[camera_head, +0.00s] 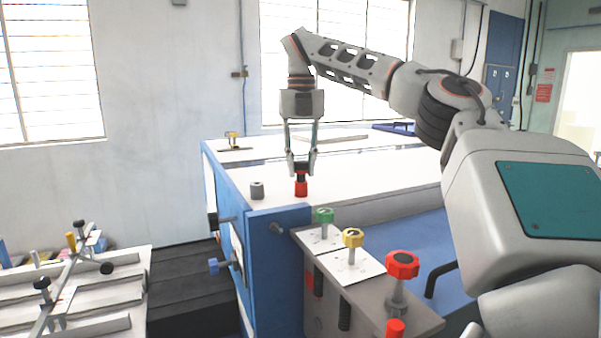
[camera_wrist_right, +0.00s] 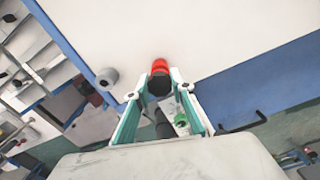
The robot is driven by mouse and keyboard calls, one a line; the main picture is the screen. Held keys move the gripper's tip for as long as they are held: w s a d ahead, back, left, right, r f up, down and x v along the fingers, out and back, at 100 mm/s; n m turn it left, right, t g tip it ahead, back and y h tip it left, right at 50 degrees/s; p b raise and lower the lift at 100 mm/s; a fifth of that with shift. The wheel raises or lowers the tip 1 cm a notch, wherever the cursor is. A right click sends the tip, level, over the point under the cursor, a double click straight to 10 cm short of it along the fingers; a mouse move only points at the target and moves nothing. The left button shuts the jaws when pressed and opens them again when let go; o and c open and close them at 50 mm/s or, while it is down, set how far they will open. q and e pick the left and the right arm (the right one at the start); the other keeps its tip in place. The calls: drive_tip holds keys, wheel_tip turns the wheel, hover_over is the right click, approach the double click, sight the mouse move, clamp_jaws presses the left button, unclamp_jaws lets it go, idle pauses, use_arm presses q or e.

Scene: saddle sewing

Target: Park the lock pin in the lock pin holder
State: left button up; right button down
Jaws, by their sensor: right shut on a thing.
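My right gripper (camera_head: 301,168) points down over the white top of the blue-sided table. Its fingers are shut on the black upper part of a small red-and-black piece, which looks like the lock pin (camera_head: 301,188). The red part hangs below the fingertips, upright, just over or on the tabletop; I cannot tell if it touches. In the right wrist view the red end (camera_wrist_right: 159,66) shows beyond the fingertips (camera_wrist_right: 160,92). A short grey cylinder (camera_head: 257,190), possibly the lock pin holder, stands to its left near the table edge, apart from it. My left gripper is out of view.
A grey bracket (camera_head: 415,313) at the table's near side carries a green knob (camera_head: 324,215), a yellow knob (camera_head: 353,237) and a red knob (camera_head: 402,264). A yellow-topped clamp (camera_head: 232,139) stands at the back left. The white tabletop (camera_head: 265,165) behind is mostly clear.

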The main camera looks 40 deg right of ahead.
drive_tip(key=shift+r, duration=0.15)
drive_tip(key=shift+r, duration=0.5)
drive_tip(key=shift+r, duration=0.3)
drive_tip(key=shift+r, duration=0.35)
drive_tip(key=shift+r, duration=0.85)
drive_tip(key=shift+r, duration=0.1)
drive_tip(key=shift+r, duration=2)
